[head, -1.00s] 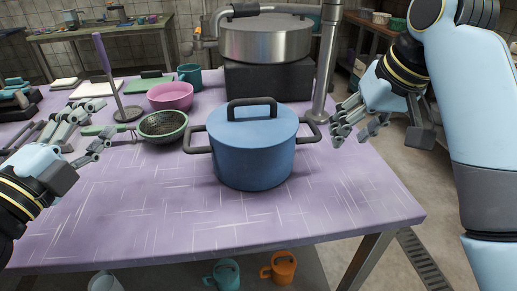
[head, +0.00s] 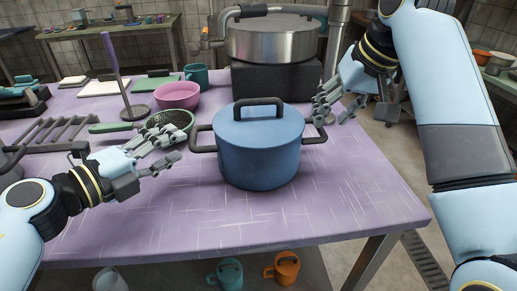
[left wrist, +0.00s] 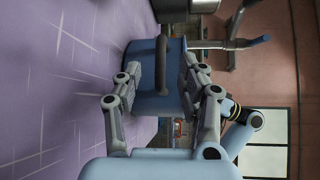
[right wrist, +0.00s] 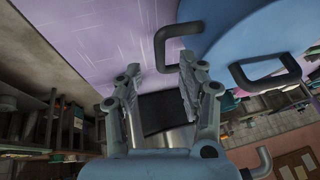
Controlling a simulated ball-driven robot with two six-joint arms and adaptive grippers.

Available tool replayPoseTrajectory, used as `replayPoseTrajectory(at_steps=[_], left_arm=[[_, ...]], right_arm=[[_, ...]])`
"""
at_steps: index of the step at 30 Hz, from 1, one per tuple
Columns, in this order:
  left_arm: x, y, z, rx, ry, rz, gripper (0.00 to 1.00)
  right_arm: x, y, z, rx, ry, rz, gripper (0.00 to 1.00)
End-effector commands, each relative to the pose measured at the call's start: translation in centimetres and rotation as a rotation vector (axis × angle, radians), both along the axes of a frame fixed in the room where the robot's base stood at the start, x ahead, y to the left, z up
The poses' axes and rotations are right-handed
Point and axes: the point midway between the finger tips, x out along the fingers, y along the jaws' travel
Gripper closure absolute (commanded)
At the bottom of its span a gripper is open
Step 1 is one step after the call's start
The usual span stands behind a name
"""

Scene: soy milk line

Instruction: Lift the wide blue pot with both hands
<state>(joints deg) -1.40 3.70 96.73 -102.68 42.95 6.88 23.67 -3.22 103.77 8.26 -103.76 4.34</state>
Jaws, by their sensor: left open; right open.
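The wide blue pot (head: 258,155) stands upright on the purple table, its lid on with a dark top handle (head: 258,104) and a dark loop handle on each side. My left gripper (head: 176,147) is open, a little left of the pot's left handle (head: 198,139) and apart from it. In the left wrist view the pot (left wrist: 150,98) lies ahead between the open fingers. My right gripper (head: 332,112) is open close to the right handle (head: 314,133). In the right wrist view that handle (right wrist: 172,42) shows just beyond the open fingers; I cannot tell if they touch.
Behind the pot are a large steel pan (head: 270,40) on a black block, a pink bowl (head: 177,95) and a teal mug (head: 197,75). A green sieve (head: 168,122) lies behind my left gripper. The table's front (head: 240,215) is clear.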

Motion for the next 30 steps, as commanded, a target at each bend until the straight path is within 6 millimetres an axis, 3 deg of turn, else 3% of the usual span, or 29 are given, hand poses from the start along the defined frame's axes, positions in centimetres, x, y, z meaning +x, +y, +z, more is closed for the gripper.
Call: replayPoseTrajectory(at_steps=[9, 23, 30], left_arm=[[3.7, -3.3, -0.6, -0.002, 0.001, 0.000, 0.60], [4.4, -4.0, -0.8, -0.001, 0.000, -0.001, 0.60], [4.4, -4.0, -0.8, -0.001, 0.000, 0.000, 0.90]], right_arm=[[1.8, 1.0, -4.5, 0.000, 0.003, 0.001, 0.60], [2.2, 1.2, -5.5, 0.000, -0.001, 0.000, 0.60], [2.2, 1.2, -5.4, -0.001, 0.000, 0.000, 0.90]])
